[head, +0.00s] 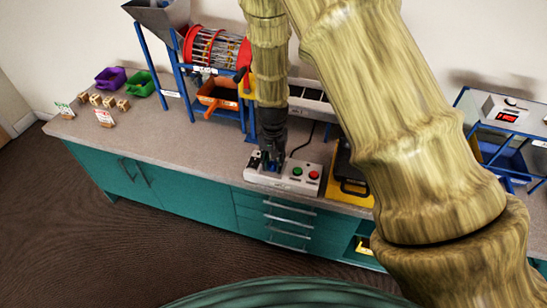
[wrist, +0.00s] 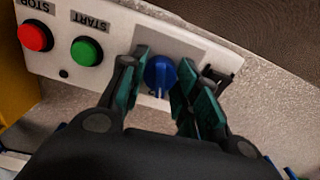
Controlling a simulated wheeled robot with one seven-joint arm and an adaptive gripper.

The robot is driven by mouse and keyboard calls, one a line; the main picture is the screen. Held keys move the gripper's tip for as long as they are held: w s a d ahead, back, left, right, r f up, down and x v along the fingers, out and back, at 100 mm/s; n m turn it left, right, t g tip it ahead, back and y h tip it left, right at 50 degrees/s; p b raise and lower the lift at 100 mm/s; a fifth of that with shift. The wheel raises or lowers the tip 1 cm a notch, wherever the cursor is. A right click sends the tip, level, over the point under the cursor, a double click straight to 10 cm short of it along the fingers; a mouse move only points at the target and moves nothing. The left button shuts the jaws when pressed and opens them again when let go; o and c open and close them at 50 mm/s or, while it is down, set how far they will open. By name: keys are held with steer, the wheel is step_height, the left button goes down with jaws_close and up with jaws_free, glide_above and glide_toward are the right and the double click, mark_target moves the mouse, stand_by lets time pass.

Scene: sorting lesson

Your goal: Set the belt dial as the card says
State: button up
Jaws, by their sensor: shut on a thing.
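The blue belt dial (wrist: 160,72) sits on a white control panel (wrist: 118,22), with a pale pointer line facing the bottom of the wrist view. My gripper (wrist: 160,84) is over the panel with its fingers on either side of the dial, shut on it. In the head view my gripper (head: 272,160) points down onto the panel (head: 254,178) and mostly hides the dial. Two small cards, one with green marks (head: 64,108) and one with red (head: 104,118), stand at the left of the counter. Their print is too small to read.
The panel has a green START button (wrist: 87,52) and a red STOP button (wrist: 35,37). A blue-framed sorting machine (head: 212,48) stands behind. Purple (head: 111,78) and green (head: 140,84) bins and several small blocks are at left. A yellow-edged unit (head: 352,190) is close at right.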

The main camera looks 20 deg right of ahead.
mark_target(274, 161)
steer(key=shift+m+p, duration=0.8)
steer(key=shift+m, duration=0.9)
steer(key=o, duration=1)
step_height(274, 161, up, 12)
steer(key=shift+d, duration=0.1)
